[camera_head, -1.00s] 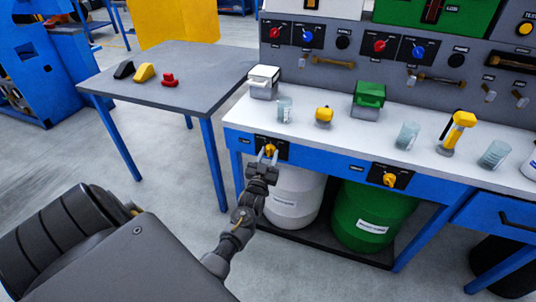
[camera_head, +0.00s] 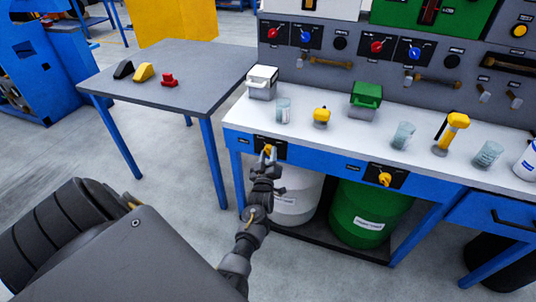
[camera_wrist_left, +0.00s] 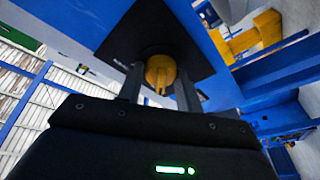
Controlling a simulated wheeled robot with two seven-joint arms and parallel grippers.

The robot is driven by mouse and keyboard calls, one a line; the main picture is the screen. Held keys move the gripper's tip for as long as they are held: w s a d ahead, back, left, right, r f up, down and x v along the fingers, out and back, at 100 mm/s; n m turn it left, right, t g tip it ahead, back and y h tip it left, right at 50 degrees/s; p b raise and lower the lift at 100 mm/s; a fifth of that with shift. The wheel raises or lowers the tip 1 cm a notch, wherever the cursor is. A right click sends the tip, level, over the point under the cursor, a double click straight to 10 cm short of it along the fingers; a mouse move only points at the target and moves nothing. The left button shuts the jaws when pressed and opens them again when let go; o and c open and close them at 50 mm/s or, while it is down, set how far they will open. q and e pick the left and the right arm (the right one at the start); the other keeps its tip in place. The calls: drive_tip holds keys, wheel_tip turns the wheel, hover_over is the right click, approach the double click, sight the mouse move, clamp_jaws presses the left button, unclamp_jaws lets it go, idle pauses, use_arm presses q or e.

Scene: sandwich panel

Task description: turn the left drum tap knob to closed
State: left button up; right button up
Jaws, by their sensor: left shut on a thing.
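The left drum tap knob is a yellow knob (camera_head: 268,149) on a black plate (camera_head: 281,150) on the blue front rail of the bench, above the white drum (camera_head: 297,199). In the left wrist view the yellow knob (camera_wrist_left: 160,72) sits between the two fingers of my left gripper (camera_wrist_left: 159,88), against the black plate (camera_wrist_left: 150,35). My left gripper (camera_head: 266,158) is shut on this knob in the head view. The fingers partly hide the knob. My right gripper is not in view.
A second yellow knob (camera_head: 385,179) sits on the rail above the green drum (camera_head: 366,215). Glasses, a white-lidded box (camera_head: 263,80) and a green box (camera_head: 366,95) stand on the bench top. A grey side table (camera_head: 185,75) stands to the left, with open floor in front.

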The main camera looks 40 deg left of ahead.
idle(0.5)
use_arm(q)
drive_tip(key=o, duration=1)
drive_tip(key=shift+s+d+f, duration=0.1)
